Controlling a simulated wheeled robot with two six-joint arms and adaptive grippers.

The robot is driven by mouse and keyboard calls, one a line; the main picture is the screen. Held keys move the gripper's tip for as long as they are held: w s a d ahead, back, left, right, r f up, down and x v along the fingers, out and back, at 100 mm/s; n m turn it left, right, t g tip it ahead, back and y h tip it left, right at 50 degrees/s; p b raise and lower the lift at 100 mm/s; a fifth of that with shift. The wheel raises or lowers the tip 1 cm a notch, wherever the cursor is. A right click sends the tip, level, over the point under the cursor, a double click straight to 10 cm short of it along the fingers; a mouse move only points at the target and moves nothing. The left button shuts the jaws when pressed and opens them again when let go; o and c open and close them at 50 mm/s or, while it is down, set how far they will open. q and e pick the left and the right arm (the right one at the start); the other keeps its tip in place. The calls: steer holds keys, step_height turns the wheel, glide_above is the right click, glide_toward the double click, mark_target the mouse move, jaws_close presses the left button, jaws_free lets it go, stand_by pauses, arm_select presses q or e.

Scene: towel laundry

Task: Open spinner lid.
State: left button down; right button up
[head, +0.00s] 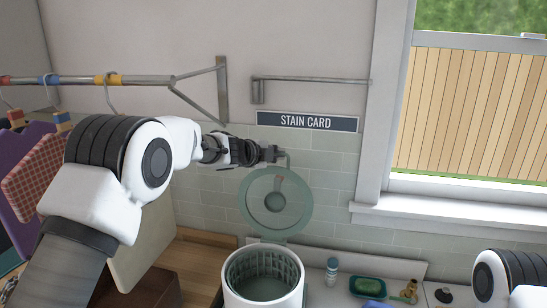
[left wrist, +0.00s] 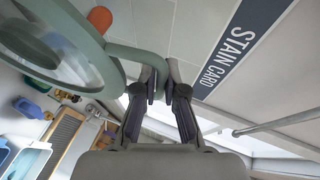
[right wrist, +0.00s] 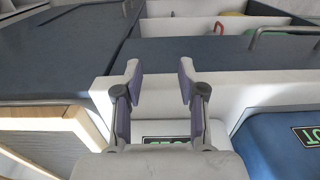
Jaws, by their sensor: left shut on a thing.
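The spinner (head: 263,297) is a white round tub with a grey-green slotted basket (head: 262,272) inside, at the bottom middle of the head view. Its round grey-green lid (head: 250,205) with a clear window stands raised, tilted up behind the open tub against the tiled wall. My left gripper (head: 275,155) is at the lid's top edge. In the left wrist view its fingers (left wrist: 162,85) are closed on the lid's curved handle (left wrist: 140,57). My right gripper (right wrist: 160,80) is open and empty in the right wrist view, over pale and dark-blue surfaces away from the spinner.
A stain card sign (head: 307,121) is on the wall above the lid. A small bottle (head: 332,271), a green soap dish (head: 368,287) and a brown bottle (head: 410,290) stand right of the spinner. A rail (head: 130,80) with hangers is at left.

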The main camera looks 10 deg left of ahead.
arm_select(q)
steer(key=shift+w, duration=0.25)
steer(key=c, duration=1.2)
jaws_free()
steer(key=shift+d, duration=0.1)
steer(key=shift+c, duration=0.2)
steer(key=v, duration=1.2)
steer(key=shift+w+f, duration=0.1)
